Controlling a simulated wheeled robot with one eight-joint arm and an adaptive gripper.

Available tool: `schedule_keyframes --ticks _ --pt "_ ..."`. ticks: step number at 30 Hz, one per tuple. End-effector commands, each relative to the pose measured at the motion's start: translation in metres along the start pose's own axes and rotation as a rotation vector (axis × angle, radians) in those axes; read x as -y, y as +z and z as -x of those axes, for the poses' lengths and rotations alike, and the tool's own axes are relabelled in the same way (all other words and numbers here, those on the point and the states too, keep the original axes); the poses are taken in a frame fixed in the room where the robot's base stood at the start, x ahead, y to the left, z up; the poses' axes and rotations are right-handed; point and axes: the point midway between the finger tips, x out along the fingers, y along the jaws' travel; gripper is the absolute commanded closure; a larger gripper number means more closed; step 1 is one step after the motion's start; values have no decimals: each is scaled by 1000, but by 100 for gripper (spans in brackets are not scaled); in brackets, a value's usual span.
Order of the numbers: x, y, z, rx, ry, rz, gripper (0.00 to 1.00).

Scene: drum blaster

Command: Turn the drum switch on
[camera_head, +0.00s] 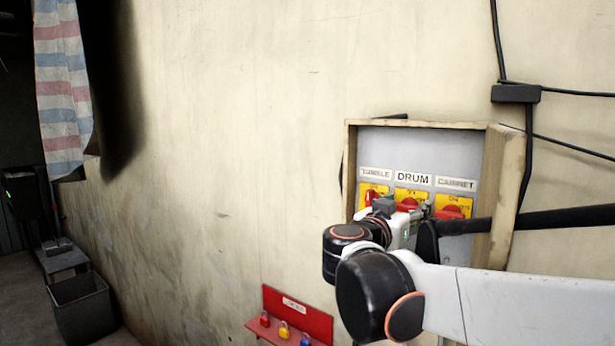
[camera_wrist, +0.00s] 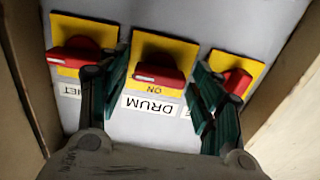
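The drum switch (camera_head: 408,203) is a red knob on a yellow plate under the label DRUM (camera_head: 413,178), the middle of three switches in a wall box. In the wrist view, which is upside down, the drum switch's knob (camera_wrist: 158,75) lies roughly sideways, with ON on the plate beside the label. My gripper (camera_wrist: 161,72) is open, with one green-dark finger on each side of this knob. I see gaps between fingers and knob; their depth is hard to tell. In the head view my wrist partly hides the switches.
The tumble switch (camera_head: 373,193) and cabinet switch (camera_head: 451,211) flank the drum switch closely. The box's wooden frame (camera_head: 500,190) stands out from the wall around them. A red lock holder (camera_head: 298,311) with padlocks is below. Cables run at the right.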

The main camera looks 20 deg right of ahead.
Motion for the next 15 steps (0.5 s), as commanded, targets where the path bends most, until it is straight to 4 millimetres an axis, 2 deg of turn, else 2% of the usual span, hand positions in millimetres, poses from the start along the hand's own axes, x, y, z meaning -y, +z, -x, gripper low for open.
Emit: schedule_keyframes --ticks 1,3,4,15 --pt "1 0 -1 0 0 0 60" --pt "1 0 -1 0 0 0 76" --pt "1 0 0 0 0 0 79" --pt "1 0 0 0 0 35 79"
